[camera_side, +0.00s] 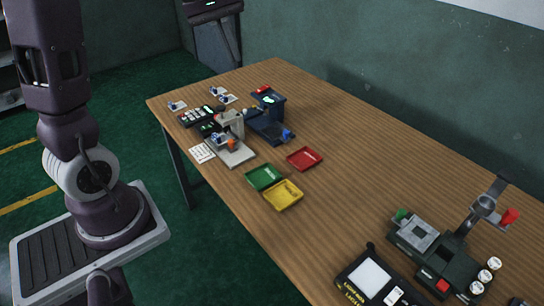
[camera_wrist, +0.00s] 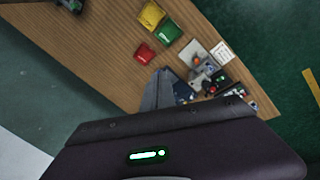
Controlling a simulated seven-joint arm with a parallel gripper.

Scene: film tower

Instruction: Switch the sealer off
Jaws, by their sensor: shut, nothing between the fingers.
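A dark blue machine (camera_side: 262,122) with a red top part, a lit green mark and a blue knob stands on the table's far part. It may be the sealer; no readable label confirms this. Its switch is too small to make out. In the wrist view the dark blue machine (camera_wrist: 183,91) is partly hidden behind my gripper. My gripper (camera_wrist: 159,75) is shut and empty, with grey fingers. In the side view my gripper (camera_side: 238,64) hangs at the top, apart from the machines.
A grey machine (camera_side: 239,155) with an orange part and black button boxes (camera_side: 200,116) crowd beside it. Green (camera_side: 264,177), yellow (camera_side: 283,195) and red (camera_side: 304,158) trays lie in front. A dark press (camera_side: 445,262) with a red-ended lever stands at right. The middle tabletop is clear.

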